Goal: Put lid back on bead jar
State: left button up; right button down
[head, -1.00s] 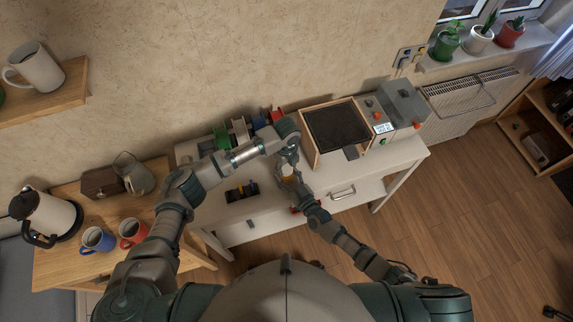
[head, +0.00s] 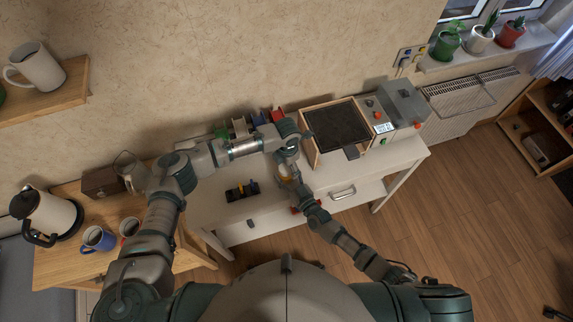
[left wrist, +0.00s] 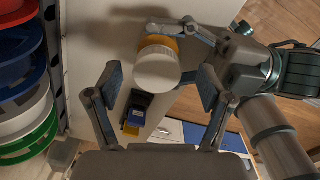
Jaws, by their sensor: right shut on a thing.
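The bead jar (left wrist: 172,42) shows orange-yellow in the left wrist view, with the round white lid (left wrist: 157,68) on its top, facing my left gripper. Whether the lid is fully seated cannot be told. My right gripper (head: 289,179) is shut on the jar and holds it from the right side in the left wrist view. My left gripper (left wrist: 158,88) is open, its two fingers spread to either side of the lid with gaps showing. In the head view my left gripper (head: 288,157) is just above the jar and hides much of it.
The white table (head: 395,160) carries a heater box with a dark plate (head: 336,127) and grey control units (head: 396,103). Coloured spools (head: 240,127) stand at the back. A small black holder (head: 242,190) lies left of the jar. A wooden side table (head: 60,270) holds mugs and a kettle.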

jog(key=shift+d, duration=0.1)
pick_arm(q)
notch_tip(320, 180, up, 12)
dwell(0.5)
jog(key=shift+f, duration=0.1)
pick_arm(e)
jog(key=shift+c, duration=1.1)
grip_release()
pick_arm(q)
jog(key=shift+d, duration=0.1)
pick_arm(e)
jog(key=v, duration=1.2)
jog(key=shift+f, duration=0.15)
